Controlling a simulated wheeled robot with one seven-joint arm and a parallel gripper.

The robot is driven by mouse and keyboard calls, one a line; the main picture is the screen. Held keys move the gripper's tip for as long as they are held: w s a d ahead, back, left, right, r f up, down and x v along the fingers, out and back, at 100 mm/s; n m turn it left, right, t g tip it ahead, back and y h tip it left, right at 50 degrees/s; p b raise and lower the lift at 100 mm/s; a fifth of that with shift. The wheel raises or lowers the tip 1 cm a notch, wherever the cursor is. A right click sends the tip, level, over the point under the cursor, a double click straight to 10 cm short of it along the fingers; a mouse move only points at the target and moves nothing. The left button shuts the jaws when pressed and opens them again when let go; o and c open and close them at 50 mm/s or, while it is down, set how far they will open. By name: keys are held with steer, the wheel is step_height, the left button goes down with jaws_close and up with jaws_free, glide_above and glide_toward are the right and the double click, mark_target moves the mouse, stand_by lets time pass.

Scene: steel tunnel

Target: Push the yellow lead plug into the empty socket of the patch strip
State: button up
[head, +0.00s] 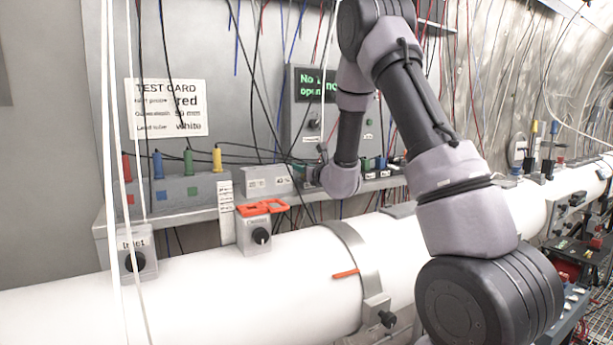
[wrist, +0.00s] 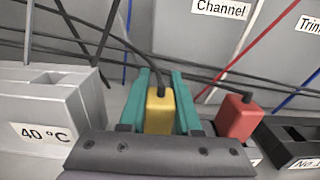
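A yellow plug (wrist: 159,110) with a dark lead rising from its top sits between the two teal fingers of my gripper (wrist: 161,98) in the wrist view. The fingers are against both its sides, so my gripper looks shut on it. Its lower end is hidden by the gripper body. A red plug (wrist: 237,117) stands just right of the gripper. A dark block with slots (wrist: 297,137), its label partly cut off, is at the right edge; I cannot tell whether it is the patch strip. In the head view my wrist hides most of this area.
A grey block marked 40 °C (wrist: 48,110) stands left of the gripper. In the head view, red, blue, green and yellow plugs stand on a grey box (head: 180,192) on the shelf. Cables hang around the arm. A white pipe (head: 300,275) runs in front.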

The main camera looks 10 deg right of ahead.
jaws_close()
steer(key=shift+r, duration=0.1)
